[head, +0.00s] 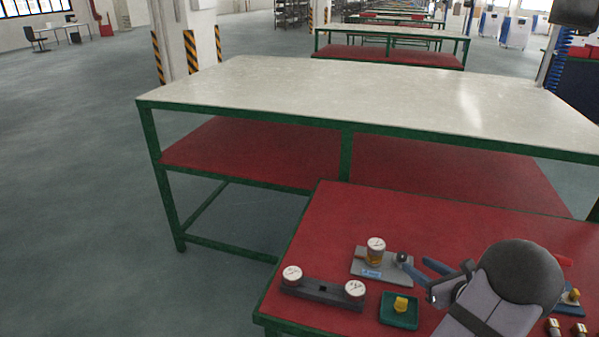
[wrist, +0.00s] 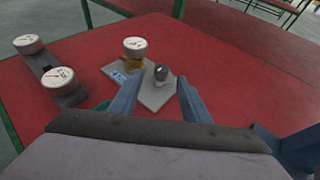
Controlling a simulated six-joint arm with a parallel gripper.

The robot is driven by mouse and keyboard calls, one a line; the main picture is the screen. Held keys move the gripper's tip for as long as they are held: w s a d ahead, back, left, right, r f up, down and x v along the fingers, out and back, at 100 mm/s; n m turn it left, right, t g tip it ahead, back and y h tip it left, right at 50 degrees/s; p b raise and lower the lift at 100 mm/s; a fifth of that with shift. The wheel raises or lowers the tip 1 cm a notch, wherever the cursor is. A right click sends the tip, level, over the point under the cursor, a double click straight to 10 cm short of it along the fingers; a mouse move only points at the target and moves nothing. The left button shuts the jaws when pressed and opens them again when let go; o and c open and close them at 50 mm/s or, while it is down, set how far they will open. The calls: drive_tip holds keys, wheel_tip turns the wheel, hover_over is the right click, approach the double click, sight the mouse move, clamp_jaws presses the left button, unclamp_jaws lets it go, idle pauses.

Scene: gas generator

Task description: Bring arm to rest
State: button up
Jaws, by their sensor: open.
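My gripper (head: 426,276) is at the right of the red table, low over its top. In the wrist view, the two blue fingers of my gripper (wrist: 160,100) are spread apart with nothing between them. Beyond the fingertips is a grey plate (head: 366,268) bearing a white-faced gauge (head: 376,244) on a brass base and a dark round knob (head: 402,258). The gauge (wrist: 135,44) and the knob (wrist: 161,72) also show in the wrist view. The fingertips look close to the knob in the head view, but I cannot tell whether they touch anything.
A dark bar holds two white gauges (head: 292,274) (head: 354,290) at the left. A green tray (head: 385,311) with a yellow part (head: 401,304) lies in front. Small brass parts (head: 554,326) are at the right. A pale-topped green-framed bench (head: 330,90) stands behind. The table's back left is clear.

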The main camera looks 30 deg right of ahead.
drive_tip(key=w+a+r+n+g+y+p, duration=0.1)
drive_tip(key=w+a+n+g+y, duration=0.15)
drive_tip(key=a+n, duration=0.6)
drive_tip(key=w+a+n+g+y+p, duration=0.1)
drive_tip(key=a+n+g+y, duration=0.15)
drive_tip(key=a, duration=1.05)
drive_tip(key=w+a+r+n+g+y, duration=0.15)
drive_tip(key=a+n+y, duration=0.35)
drive_tip(key=a, duration=0.5)
drive_tip(key=s+a+r+n+g+h+p, duration=0.15)
drive_tip(key=s+a+n+g+h, duration=0.35)
drive_tip(key=n, duration=0.6)
drive_tip(key=s+a+n+g+h+p, duration=0.25)
drive_tip(key=s+a+n, duration=0.4)
drive_tip(key=n, duration=0.45)
wheel_tip(320, 180, down, 16)
drive_tip(key=b, duration=1.6)
drive_tip(key=shift+s+d+t, duration=0.2)
drive_tip(key=shift+s+t, duration=0.05)
drive_tip(key=shift+t, duration=0.15)
